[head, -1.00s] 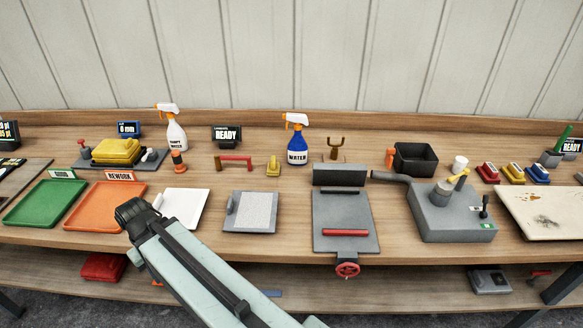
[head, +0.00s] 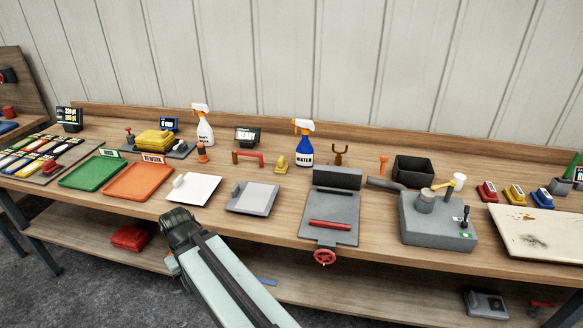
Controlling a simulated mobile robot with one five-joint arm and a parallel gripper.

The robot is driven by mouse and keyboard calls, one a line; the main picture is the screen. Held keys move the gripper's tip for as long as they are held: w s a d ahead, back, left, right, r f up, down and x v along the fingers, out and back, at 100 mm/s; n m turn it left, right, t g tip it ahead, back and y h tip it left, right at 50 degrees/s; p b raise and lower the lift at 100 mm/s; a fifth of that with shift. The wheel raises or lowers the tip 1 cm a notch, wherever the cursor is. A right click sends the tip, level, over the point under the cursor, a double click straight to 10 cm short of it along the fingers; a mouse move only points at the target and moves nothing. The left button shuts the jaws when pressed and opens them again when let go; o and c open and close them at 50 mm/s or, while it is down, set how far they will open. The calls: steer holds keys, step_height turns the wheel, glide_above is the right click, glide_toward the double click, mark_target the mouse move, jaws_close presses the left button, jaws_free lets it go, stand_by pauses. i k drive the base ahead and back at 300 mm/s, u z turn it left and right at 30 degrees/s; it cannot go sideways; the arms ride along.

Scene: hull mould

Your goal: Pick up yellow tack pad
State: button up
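A yellow pad (head: 514,194) sits on the bench at the right, between a red pad (head: 487,191) and a blue pad (head: 542,198). Other yellow things are a folded yellow stack (head: 155,140) on a grey plate at the back left and a small yellow piece (head: 281,164) near the middle. No label shows which is the tack pad. My arm's dark end (head: 180,226) is in front of the bench, below the white tray, far left of the yellow pad and apart from it. My gripper's fingers cannot be made out.
The bench holds a green tray (head: 93,173), an orange tray (head: 139,182), a white tray (head: 207,190), a clamp plate with a red handwheel (head: 325,257), a grey machine (head: 436,227) and a stained board (head: 535,232). The board lies just in front of the coloured pads.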

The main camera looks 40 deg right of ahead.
mark_target(282, 166)
steer(key=u, duration=0.1)
steer(key=i, duration=0.85)
